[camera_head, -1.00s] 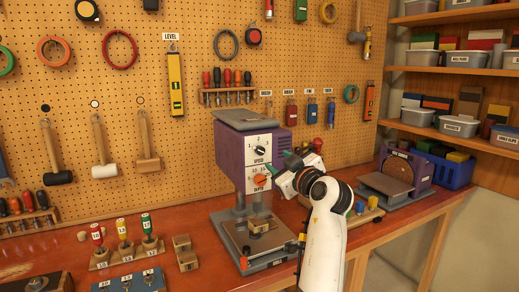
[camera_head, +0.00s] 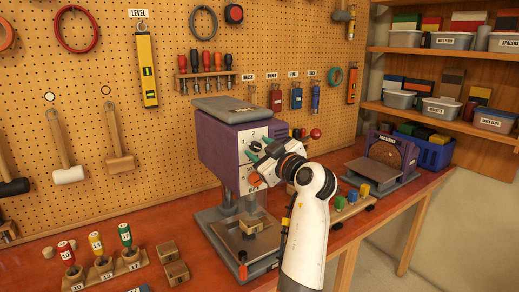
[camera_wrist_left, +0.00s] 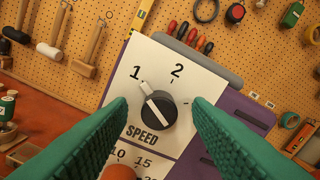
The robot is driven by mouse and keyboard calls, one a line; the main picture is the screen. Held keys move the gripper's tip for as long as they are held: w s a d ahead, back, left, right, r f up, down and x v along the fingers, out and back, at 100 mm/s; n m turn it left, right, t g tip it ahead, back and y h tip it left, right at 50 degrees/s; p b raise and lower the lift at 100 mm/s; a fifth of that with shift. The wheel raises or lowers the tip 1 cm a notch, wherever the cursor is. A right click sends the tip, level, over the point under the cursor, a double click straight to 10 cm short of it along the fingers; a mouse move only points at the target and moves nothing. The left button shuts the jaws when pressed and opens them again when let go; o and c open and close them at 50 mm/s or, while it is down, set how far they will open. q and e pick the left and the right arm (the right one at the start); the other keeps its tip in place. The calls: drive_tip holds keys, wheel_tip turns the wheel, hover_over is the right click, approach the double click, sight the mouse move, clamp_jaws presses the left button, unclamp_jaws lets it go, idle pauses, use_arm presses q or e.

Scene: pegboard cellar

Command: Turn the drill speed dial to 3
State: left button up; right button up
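The purple drill press (camera_head: 222,148) stands on the red bench with a white front panel. Its black speed dial (camera_wrist_left: 158,109) has a white pointer turned up-left, toward the 1. The 2 is printed above the dial; the 3 is not visible, with my right-hand finger covering that side. My left gripper (camera_wrist_left: 160,103) is open, its green fingers on either side of the dial. I see no clear contact. In the head view the left gripper (camera_head: 260,154) is at the panel, partly covering the dial. My right gripper is not in view.
An orange depth dial (camera_wrist_left: 118,172) sits just below the speed dial. The drill table (camera_head: 247,232) holds a wooden block. A sander (camera_head: 385,165) and a rack of coloured pieces (camera_head: 350,203) stand to the right. Pegboard tools hang behind.

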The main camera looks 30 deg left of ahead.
use_arm(q)
drive_tip(key=c, duration=1)
